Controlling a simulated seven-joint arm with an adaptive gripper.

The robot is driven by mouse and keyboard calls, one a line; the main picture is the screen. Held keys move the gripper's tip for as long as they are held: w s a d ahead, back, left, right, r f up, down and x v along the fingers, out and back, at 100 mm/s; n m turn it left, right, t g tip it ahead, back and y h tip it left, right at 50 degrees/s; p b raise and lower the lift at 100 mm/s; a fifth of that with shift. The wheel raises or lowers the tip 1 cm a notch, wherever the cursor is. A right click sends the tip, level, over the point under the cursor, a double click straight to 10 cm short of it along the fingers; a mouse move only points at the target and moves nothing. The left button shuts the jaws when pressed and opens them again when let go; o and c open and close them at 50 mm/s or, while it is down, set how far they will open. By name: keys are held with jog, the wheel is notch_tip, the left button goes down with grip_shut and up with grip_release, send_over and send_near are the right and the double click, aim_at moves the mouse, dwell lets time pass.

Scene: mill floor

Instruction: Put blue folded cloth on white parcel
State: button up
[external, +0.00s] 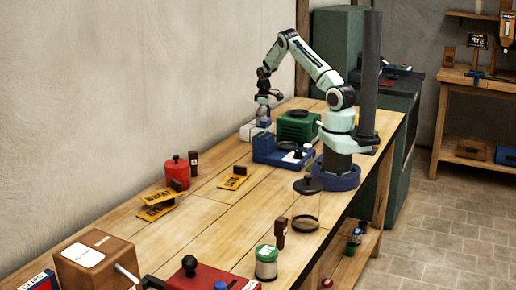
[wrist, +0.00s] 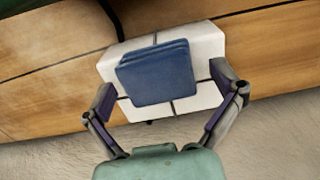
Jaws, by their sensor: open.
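The blue folded cloth (wrist: 157,73) is a flat, square-cornered stack. In the wrist view it lies on top of the white parcel (wrist: 207,42), slightly turned, with white showing around it. Dark bands cross the parcel. In the external view the parcel (external: 246,132) is at the far end of the bench near the wall, partly hidden; the cloth is hard to make out there. My gripper (wrist: 164,86) is open, its two fingers spread wide on either side of the cloth and apart from it. In the external view my gripper (external: 263,115) points down over the parcel.
A blue scale-like device (external: 270,151) and a green box (external: 298,125) stand close to the parcel. A red canister (external: 177,172) and yellow tags (external: 234,179) lie nearer along the bench (external: 200,221). A glass jar (external: 306,208) stands by the right edge. The bench middle is mostly clear.

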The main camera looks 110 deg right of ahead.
aim_at(264, 119)
notch_tip(264, 119, up, 12)
jog(key=shift+r, duration=0.2)
dwell(0.4)
jog(key=w+a+r+n, duration=0.25)
jog(key=w+a, duration=0.25)
jog(key=a, duration=0.4)
jog(key=w+a+r+n+t+y, duration=0.1)
jog(key=w+a+r, duration=0.25)
jog(key=a, duration=0.45)
jog(key=w+a+r+n, duration=0.1)
jog(key=w+a+r, duration=0.2)
jog(key=w+a, duration=0.45)
jog(key=s+a+f+n, duration=0.1)
jog(key=s+a+n, duration=0.1)
jog(key=s+a, duration=0.5)
jog(key=s+a+f+n+g, duration=0.1)
jog(key=s+a+n, duration=0.2)
jog(key=s+a, duration=0.4)
jog(key=a, duration=0.7)
jog(key=shift+a+f+n, duration=0.3)
jog(key=shift+a+n, duration=0.05)
